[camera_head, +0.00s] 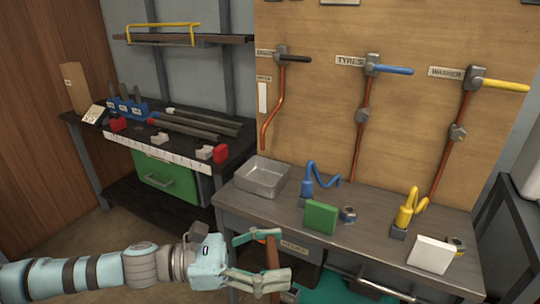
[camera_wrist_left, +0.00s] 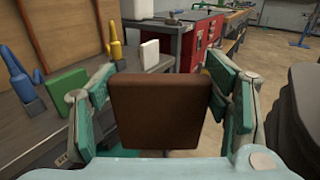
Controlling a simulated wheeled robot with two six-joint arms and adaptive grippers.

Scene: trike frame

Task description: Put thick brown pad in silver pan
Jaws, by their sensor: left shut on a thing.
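The thick brown pad (camera_wrist_left: 160,110) is held upright between the fingers of my left gripper (camera_wrist_left: 160,115), filling the middle of the left wrist view. In the head view my left gripper (camera_head: 262,264) is shut on the brown pad (camera_head: 272,256), which shows as a narrow edge in front of the workbench. The silver pan (camera_head: 263,178) is an open, empty-looking square tray on the left end of the workbench, behind and above the gripper in the picture. My right gripper does not show in either view.
On the workbench (camera_head: 385,235) stand a green pad (camera_head: 320,217), a white pad (camera_head: 431,254), a blue tool (camera_head: 308,190) and a yellow tool (camera_head: 404,215). A black bench (camera_head: 190,128) with a green drawer is at the left. Labelled pipes hang on the wooden board behind.

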